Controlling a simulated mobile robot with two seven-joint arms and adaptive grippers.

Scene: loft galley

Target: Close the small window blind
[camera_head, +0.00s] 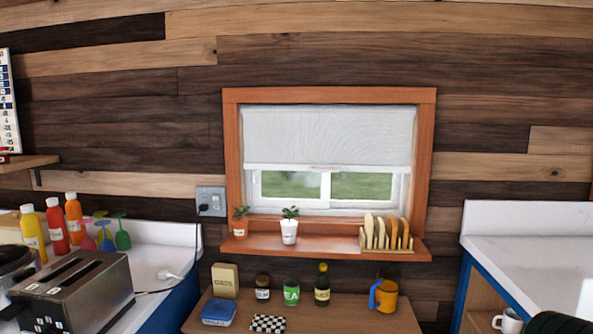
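The small window blind (328,135) is a white fabric shade in the orange-brown wooden window frame (232,150). It covers the upper part of the window, and its bottom bar (325,167) hangs a little past mid-height. Below the bar, the glass panes (290,185) are uncovered and show green outside. Neither of my grippers can be made out in the head view.
On the sill (330,246) stand a white plant pot (289,232), an orange pot (240,229) and a toast rack (388,245).

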